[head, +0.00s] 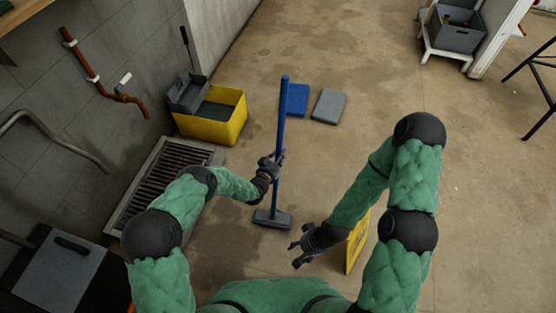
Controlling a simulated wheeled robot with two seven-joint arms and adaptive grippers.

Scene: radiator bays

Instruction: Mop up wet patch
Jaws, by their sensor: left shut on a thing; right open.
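A mop with a blue handle (283,115) and a flat grey head (272,219) stands nearly upright in front of me, its head on the floor. My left gripper (276,161) is shut on the handle partway down. My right gripper (298,249) is open and empty, to the right of the mop head and lower in the view. A yellow mop bucket (228,126) with a grey wringer (188,93) stands by the left wall. Darker, damp-looking floor (225,244) shows around the mop head; its exact edges are hard to tell.
A floor grate (150,190) lies along the left wall below a red-brown pipe (90,70). A yellow sign (357,243) stands beside my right forearm. Blue (297,100) and grey (328,106) flat pads lie beyond the mop. A grey crate (455,30) is at the back right.

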